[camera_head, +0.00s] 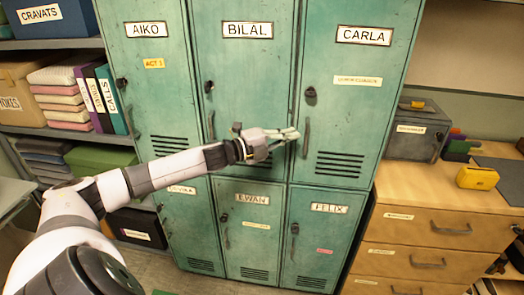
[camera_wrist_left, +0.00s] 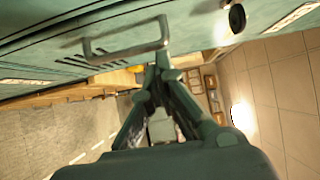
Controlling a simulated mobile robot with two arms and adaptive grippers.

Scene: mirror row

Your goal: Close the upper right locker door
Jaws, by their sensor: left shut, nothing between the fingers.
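The upper right locker door (camera_head: 355,90) is green, with a CARLA label, a dark round lock, a bar handle (camera_head: 306,138) and vent slots. It looks flush with the row; I cannot tell a small gap at its left edge. My left gripper (camera_head: 295,134) is shut and empty, its fingertips at the door's left edge beside the handle. In the left wrist view the shut fingertips (camera_wrist_left: 163,55) are close to the end of the bar handle (camera_wrist_left: 125,47); I cannot tell whether they touch it. My right gripper is not in view.
The neighbouring BILAL (camera_head: 245,75) and AIKO (camera_head: 150,80) doors and the lower doors, such as FELIX (camera_head: 320,240), look shut. A wooden drawer cabinet (camera_head: 430,225) stands at the right, with a grey box (camera_head: 418,135) and a yellow item (camera_head: 477,178) on it. Shelves fill the left.

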